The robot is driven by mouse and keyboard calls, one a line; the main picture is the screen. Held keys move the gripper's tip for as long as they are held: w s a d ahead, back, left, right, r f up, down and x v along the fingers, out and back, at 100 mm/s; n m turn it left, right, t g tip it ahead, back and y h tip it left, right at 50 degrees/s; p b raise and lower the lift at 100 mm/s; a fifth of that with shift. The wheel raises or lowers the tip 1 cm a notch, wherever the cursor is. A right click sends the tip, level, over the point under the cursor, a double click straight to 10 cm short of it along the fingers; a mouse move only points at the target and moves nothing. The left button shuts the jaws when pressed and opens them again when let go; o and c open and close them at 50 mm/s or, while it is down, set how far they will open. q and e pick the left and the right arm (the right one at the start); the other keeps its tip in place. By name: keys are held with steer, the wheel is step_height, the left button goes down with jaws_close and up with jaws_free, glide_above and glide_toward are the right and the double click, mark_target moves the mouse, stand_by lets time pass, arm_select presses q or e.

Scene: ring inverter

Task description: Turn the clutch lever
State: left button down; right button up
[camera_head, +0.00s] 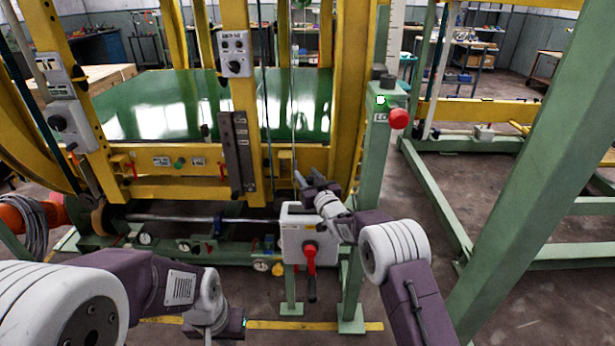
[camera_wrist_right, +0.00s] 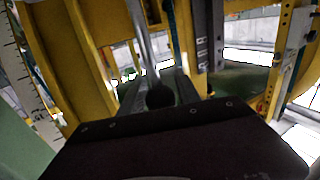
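A grey-white box (camera_head: 292,232) on a green post carries a red lever (camera_head: 310,258) with a dark handle end hanging straight down; no readable label shows which lever is the clutch lever. In the right wrist view, a grey rod with a dark round end (camera_wrist_right: 160,95) shows just beyond my gripper's dark body. My left gripper is low at the bottom edge; its fingers are cut off.
A yellow ring frame (camera_head: 347,110) and an upright yellow column (camera_head: 243,110) stand beyond the gripper. A green platform (camera_head: 150,105) lies behind them.

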jaws_close()
stand_by(1.2)
